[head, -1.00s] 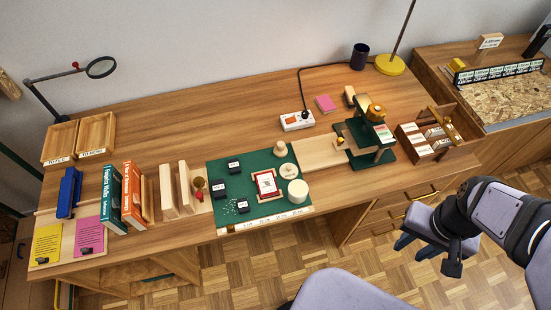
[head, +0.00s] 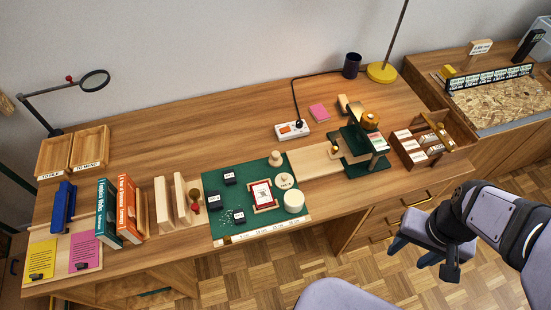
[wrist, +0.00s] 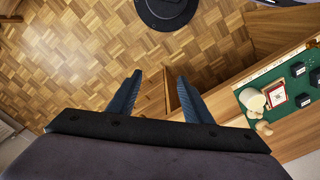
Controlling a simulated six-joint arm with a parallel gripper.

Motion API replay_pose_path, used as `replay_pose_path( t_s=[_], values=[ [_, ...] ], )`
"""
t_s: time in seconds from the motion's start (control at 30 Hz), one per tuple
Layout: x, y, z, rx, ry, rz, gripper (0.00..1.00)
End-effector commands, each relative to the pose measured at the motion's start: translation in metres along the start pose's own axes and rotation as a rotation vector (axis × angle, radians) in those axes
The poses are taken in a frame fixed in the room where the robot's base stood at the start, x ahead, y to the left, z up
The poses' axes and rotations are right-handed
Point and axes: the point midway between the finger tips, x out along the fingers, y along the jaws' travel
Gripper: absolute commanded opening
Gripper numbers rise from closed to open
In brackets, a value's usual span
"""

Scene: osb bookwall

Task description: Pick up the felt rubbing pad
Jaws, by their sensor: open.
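I cannot tell for sure which is the felt rubbing pad; the cylinder and the disc both look pale and soft. A red-framed card (head: 262,194) lies beside them. In the wrist view the cream cylinder (wrist: 251,98) shows at the right, well away from the fingers. My gripper (head: 413,252) is open and empty over the floor, in front of and to the right of the desk; its fingers (wrist: 160,79) point at bare parquet.
A green stamping press (head: 364,150) and a divided wooden box (head: 432,142) stand at the desk's right. Books (head: 118,210) and wooden blocks (head: 171,202) stand left of the mat. A dark round base (wrist: 167,8) sits on the floor. The desk's front edge lies between gripper and mat.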

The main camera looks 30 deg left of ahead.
Motion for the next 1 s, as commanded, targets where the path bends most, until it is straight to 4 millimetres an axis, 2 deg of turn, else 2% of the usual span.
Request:
replay_pose_path(
  t_s=[0.17, 0.27, 0.37, 0.47, 0.5, 0.63, 0.8, 0.9, 1.0],
  values=[
    [-0.001, -0.015, -0.029, -0.173, 0.016, -0.002, 0.46],
    [-0.001, -0.037, -0.061, -0.380, 0.035, -0.003, 0.46],
    [0.001, -0.072, -0.100, -0.655, 0.063, -0.002, 0.46],
    [0.006, -0.119, -0.136, -0.971, 0.094, 0.002, 0.46],
    [0.009, -0.141, -0.149, -1.100, 0.107, 0.005, 0.46],
    [0.019, -0.216, -0.180, -1.514, 0.156, 0.020, 0.46],
    [0.037, -0.312, -0.194, -1.990, 0.221, 0.048, 0.46],
    [0.046, -0.355, -0.192, -2.201, 0.253, 0.065, 0.46],
    [0.052, -0.386, -0.188, -2.351, 0.278, 0.081, 0.46]
  ],
)
